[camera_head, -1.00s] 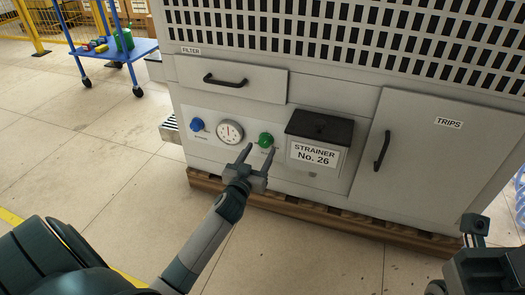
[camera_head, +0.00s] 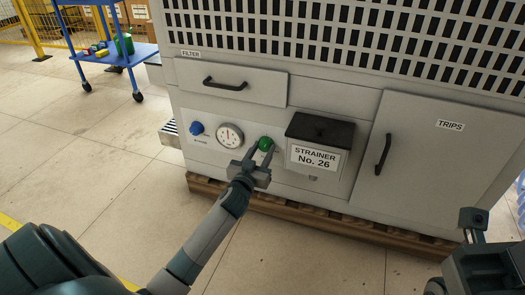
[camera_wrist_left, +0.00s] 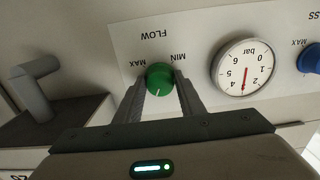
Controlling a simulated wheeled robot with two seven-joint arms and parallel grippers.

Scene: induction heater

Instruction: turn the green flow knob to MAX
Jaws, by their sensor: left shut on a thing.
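The green flow knob (camera_head: 265,143) is on the front panel of the grey cabinet, between the gauge and the strainer box. My left gripper (camera_head: 261,152) reaches up to it from below and is shut on it. In the left wrist view, which shows the panel upside down, the green knob (camera_wrist_left: 160,78) sits between the two fingers. The MAX label (camera_wrist_left: 138,63) is on its left and the MIN label (camera_wrist_left: 178,57) on its right. A white mark on the knob points towards the bottom of the picture. My right gripper (camera_head: 474,225) is partly in view at the lower right; its jaws are unclear.
A pressure gauge (camera_head: 230,136) and a blue knob (camera_head: 196,128) are left of the green knob. The strainer box (camera_head: 318,143) juts out close on the right. A drawer handle (camera_head: 225,84) is above. The floor before the cabinet is clear.

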